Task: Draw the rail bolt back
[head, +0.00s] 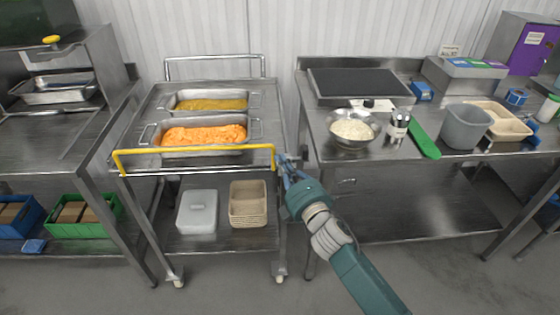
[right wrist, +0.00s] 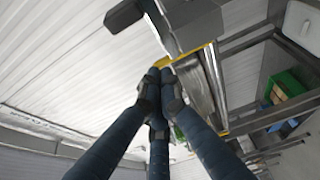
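The yellow rail (head: 195,149) runs along the front edge of the steel cart (head: 165,100), with its left end bent down. My right gripper (head: 284,164) is at the rail's right end, by the cart's front right corner. In the right wrist view its dark blue fingers (right wrist: 160,76) come close together beside the yellow rail (right wrist: 188,55). Whether they touch the rail or grip anything is unclear. The rail bolt cannot be made out apart from the rail; the fingers may hide it. My left gripper is not in view.
An orange food pan (head: 203,151) and a yellow one (head: 210,95) sit on the cart. The right table (head: 310,112), close to my gripper, holds a rice bowl (head: 352,142), a green board (head: 424,138) and a grey bin (head: 466,126). The floor in front is clear.

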